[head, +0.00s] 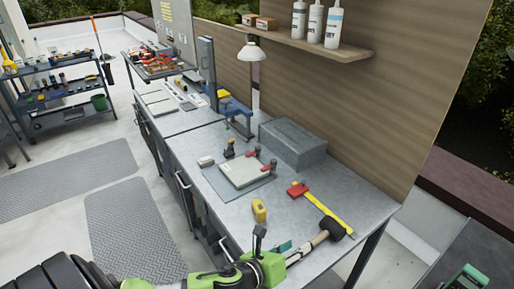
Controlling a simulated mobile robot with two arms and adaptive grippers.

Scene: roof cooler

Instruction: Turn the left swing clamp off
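A yellow object (259,210), a black-headed mallet (332,229) and a red and yellow tool (322,207) lie on the bench's near part. A grey box (292,146) stands behind the plate. A lamp (251,50) and a bottle shelf (310,43) hang above.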

